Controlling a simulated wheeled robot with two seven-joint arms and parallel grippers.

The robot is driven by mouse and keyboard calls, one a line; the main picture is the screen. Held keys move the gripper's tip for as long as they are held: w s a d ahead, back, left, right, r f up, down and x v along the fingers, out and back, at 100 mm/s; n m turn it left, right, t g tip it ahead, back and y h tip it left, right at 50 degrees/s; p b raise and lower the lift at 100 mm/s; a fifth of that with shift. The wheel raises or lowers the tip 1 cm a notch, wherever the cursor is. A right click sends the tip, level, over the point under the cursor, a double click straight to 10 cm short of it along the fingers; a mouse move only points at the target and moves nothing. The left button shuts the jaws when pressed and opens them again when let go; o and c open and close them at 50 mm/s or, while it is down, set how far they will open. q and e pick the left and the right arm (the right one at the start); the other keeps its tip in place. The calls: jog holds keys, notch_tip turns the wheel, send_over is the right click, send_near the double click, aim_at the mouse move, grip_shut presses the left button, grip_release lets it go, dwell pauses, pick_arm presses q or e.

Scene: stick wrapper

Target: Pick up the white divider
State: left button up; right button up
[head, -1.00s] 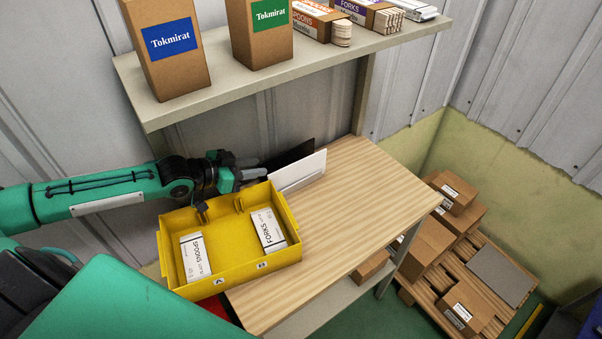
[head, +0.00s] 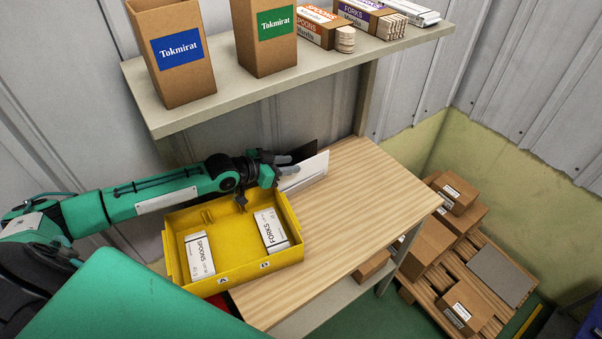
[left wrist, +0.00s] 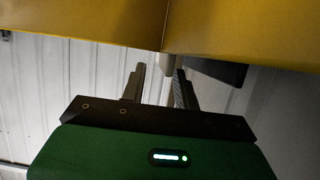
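The white divider (head: 306,171) is a thin upright panel on the wooden table, just behind the right back corner of the yellow box. A black divider (head: 303,151) stands behind it, partly hidden. My left gripper (head: 285,164) is at the left end of the white divider, level with its upper part; I cannot tell whether it touches. In the left wrist view its two fingers (left wrist: 158,88) are apart with a gap between them. A dark panel, likely the black divider (left wrist: 218,69), shows beyond the fingers. My right gripper is out of view.
The yellow box (head: 238,271) holds two white packs marked SPOONS (head: 199,255) and FORKS (head: 270,230); my left arm passes over its back edge. A shelf (head: 300,84) with cartons hangs above. The wooden table (head: 365,210) is clear at right.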

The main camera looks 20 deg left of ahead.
aim_at(301, 163)
pick_arm(q)
jog(key=p+x, duration=0.1)
jog(key=x, duration=0.2)
jog(key=shift+w+d, duration=0.15)
jog(key=shift+w, duration=0.05)
jog(key=shift+w+d+f, duration=0.1)
jog(key=shift+w, duration=0.05)
grip_shut()
